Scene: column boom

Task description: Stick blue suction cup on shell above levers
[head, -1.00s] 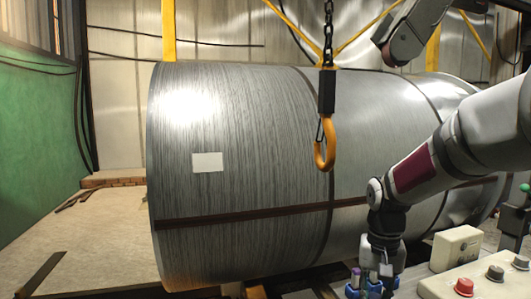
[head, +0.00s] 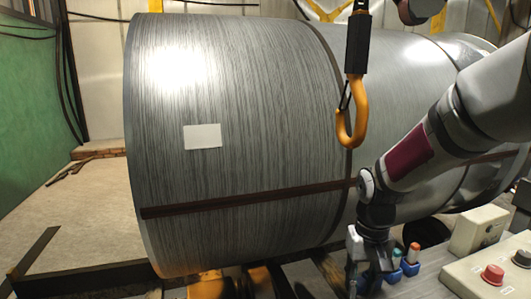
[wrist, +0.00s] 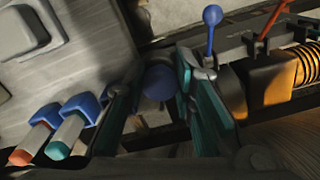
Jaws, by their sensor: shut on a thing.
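My gripper (wrist: 160,105) has its teal fingers closed around a round blue piece (wrist: 158,83), which looks like the blue suction cup. In the head view my gripper (head: 368,275) is low, left of the blue holders, and the held piece is not clear there. The large grey metal cylinder (head: 260,120), apparently the shell, fills the middle of the head view. In the wrist view a blue-knobbed lever (wrist: 212,18) and a red lever (wrist: 270,22) stand at upper right, right of the gripper. The cup is apart from the cylinder as far as I can see.
Two blue holders carry an orange-tipped (wrist: 35,140) and a teal-tipped stick (wrist: 66,135), left of my gripper in the wrist view. A control box with a red button (head: 492,274) is at right. An orange hook (head: 352,120) hangs before the cylinder, which bears a white label (head: 202,137).

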